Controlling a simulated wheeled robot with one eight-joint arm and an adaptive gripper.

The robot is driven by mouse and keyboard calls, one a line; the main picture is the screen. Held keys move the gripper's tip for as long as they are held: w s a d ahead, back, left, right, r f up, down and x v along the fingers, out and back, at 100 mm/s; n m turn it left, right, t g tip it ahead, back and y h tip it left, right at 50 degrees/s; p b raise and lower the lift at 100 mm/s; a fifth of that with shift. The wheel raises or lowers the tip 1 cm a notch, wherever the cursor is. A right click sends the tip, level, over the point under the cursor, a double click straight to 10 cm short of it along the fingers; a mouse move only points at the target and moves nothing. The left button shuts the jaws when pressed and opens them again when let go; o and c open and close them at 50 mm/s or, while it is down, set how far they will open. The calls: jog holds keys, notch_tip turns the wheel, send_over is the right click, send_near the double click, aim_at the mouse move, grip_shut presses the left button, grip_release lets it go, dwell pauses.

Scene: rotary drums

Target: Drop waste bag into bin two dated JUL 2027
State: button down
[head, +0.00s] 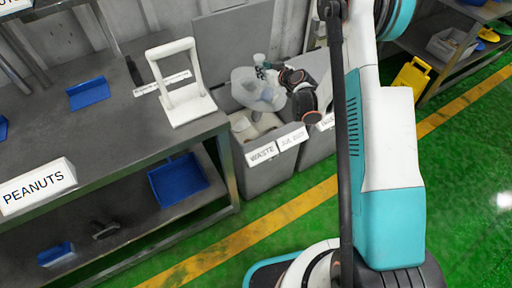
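A translucent pale waste bag (256,92) hangs over the open mouth of a grey bin (270,174). This bin's front labels read WASTE and JUL 2027. Whitish contents show inside it below the bag. My gripper (264,72) is at the bag's neck, reaching in from the right, and appears shut on it; the fingertips are small and partly hidden. A second grey bin (318,150) stands just right of the first; its label is mostly hidden by my arm.
A grey workbench (110,140) on the left carries a white frame-like stand (186,100), a blue tray (88,93) and a PEANUTS sign (38,186). A raised grey panel (232,42) stands behind the bins. Green floor with a yellow line is open in front.

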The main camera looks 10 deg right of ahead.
jog(key=shift+f+b, duration=0.5)
jog(key=shift+f, duration=0.8)
jog(key=c, duration=1.2)
grip_release()
jog(key=shift+c, duration=0.2)
jog(key=v, duration=0.7)
jog(key=shift+s+d+r, duration=0.1)
jog(key=shift+s+r, duration=0.05)
jog(key=shift+s, duration=0.05)
